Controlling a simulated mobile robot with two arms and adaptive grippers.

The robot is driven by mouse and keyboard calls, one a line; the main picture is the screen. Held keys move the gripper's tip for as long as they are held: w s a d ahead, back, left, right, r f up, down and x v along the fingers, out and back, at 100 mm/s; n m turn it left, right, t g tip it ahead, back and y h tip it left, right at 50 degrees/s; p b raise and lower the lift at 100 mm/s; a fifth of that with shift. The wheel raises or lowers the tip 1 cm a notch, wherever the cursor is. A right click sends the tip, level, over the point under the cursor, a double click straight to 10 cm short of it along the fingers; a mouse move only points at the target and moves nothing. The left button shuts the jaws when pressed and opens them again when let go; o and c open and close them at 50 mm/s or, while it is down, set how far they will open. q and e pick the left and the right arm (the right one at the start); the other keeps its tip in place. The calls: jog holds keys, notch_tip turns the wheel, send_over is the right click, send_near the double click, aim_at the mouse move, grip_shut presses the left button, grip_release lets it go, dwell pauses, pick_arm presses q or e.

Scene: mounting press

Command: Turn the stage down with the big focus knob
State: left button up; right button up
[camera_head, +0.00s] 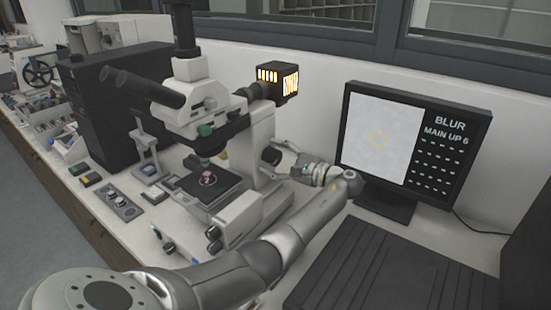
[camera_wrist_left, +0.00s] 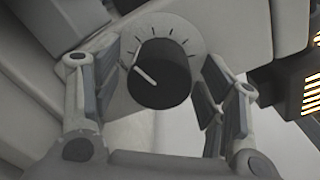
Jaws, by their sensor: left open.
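A large black knob with a white pointer line (camera_wrist_left: 160,75) sits on a light round dial with tick marks. A black knob also shows on the side of the microscope (camera_head: 271,156) in the head view. My left gripper (camera_head: 297,168) is beside the microscope, close to that knob. In the left wrist view its fingers are open on either side of the knob, with gaps visible. The black stage (camera_head: 232,184) carries a small round reddish sample under the objective. The monitor (camera_head: 420,140) reads "BLUR" and "MAIN UP 6". My right gripper is not seen.
A lit lamp housing (camera_head: 278,80) sticks out behind the microscope, above my gripper. Smaller knobs (camera_head: 214,240) sit low on the microscope base. A black ridged panel (camera_head: 385,268) lies at the front right. A dark box (camera_head: 115,105) stands behind at the left.

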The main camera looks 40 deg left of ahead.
pick_arm(q)
jog(key=shift+d, duration=0.1)
jog(key=w+d, duration=0.1)
jog(key=d, duration=1)
jog(key=shift+w+d, duration=0.3)
jog(key=shift+d, duration=0.05)
